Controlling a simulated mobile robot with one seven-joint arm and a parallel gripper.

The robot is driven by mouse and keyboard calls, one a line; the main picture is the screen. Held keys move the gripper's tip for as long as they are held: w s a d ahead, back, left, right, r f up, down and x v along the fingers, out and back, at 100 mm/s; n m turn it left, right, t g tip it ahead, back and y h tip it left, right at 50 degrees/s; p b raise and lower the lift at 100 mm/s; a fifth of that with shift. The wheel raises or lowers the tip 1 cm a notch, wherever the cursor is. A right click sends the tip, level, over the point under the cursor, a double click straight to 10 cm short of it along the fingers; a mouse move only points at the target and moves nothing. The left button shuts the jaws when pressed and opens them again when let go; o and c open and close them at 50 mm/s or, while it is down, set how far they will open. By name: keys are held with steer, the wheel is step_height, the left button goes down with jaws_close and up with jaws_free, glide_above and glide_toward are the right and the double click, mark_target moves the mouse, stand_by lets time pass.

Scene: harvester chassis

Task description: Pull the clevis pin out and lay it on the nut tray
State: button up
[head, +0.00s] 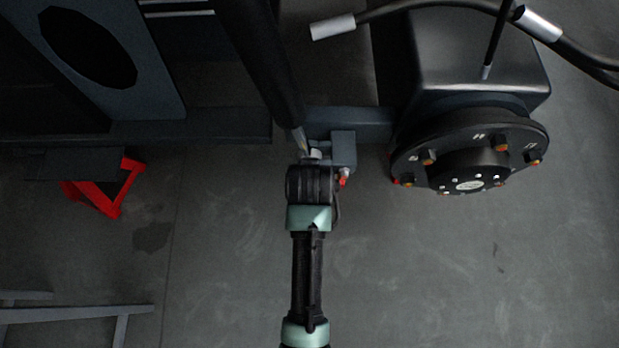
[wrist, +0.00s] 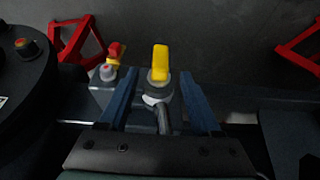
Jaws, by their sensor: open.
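The clevis pin, as I take it, shows in the wrist view as a yellow upright handle (wrist: 160,62) above a grey round eye at the end of a rod. My gripper (wrist: 158,80) is open, with one blue finger on each side of the pin and visible gaps between. Whether either finger touches it I cannot tell. In the head view my wrist hides the pin and fingertips. I cannot make out the nut tray in either view.
A grey bracket block (head: 343,148) with a red-tipped fitting (wrist: 116,52) stands beside the pin. A dark cylinder (head: 262,60) slants down to the joint. The wheel hub (head: 470,160) is at right, a red stand (head: 108,190) at left. Open floor lies below.

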steer(key=b+x, duration=0.2)
steer(key=x, duration=0.4)
steer(key=shift+r, duration=0.1)
jaws_close()
steer(key=shift+w, duration=0.1)
